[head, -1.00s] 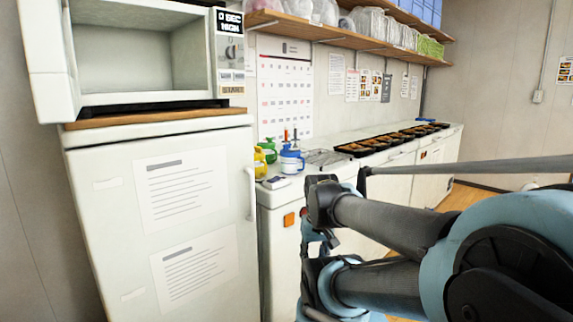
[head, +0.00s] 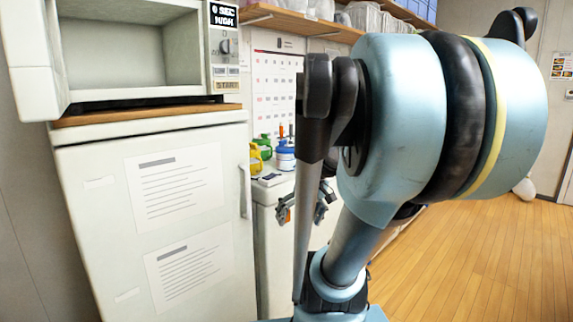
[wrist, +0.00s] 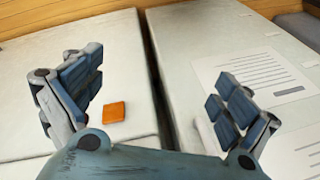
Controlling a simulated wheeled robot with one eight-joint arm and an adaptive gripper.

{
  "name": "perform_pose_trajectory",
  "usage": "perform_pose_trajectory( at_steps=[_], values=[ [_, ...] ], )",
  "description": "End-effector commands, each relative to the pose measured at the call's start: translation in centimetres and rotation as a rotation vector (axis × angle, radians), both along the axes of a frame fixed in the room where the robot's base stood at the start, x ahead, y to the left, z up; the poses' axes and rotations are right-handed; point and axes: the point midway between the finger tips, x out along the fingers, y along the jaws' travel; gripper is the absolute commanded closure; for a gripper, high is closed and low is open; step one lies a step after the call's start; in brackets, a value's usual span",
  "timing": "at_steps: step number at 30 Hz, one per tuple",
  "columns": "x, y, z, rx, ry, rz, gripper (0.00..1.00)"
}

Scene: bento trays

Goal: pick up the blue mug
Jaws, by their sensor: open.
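The blue mug (head: 285,159) stands on the counter just right of the fridge in the head view, with a white band and a blue rim. It is not visible in the wrist view. My gripper (head: 303,212) hangs in front of the counter's cabinet, below the mug and apart from it, partly hidden by my arm. In the wrist view my gripper (wrist: 160,104) has its two fingers wide apart with nothing between them, facing the cabinet front and fridge side by side.
A yellow mug (head: 257,160) and a green mug (head: 262,142) stand beside the blue one. The white fridge (head: 110,245) with an open microwave (head: 130,50) on top is close on the left. My arm hides most of the counter.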

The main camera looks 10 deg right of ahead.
Motion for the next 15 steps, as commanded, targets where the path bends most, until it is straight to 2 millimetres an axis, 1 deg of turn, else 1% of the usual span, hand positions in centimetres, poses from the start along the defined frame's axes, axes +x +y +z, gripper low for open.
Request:
perform_pose_trajectory(
  at_steps=[1,8,11,15],
  values=[
    [1.5,-0.1,1.0,0.03,-0.009,0.022,0.04],
    [7.6,-0.3,4.9,0.173,-0.084,0.165,0.04],
    [10.4,-1.0,6.5,0.232,-0.134,0.224,0.04],
    [14.5,-2.4,8.5,0.309,-0.222,0.307,0.04]
  ],
)
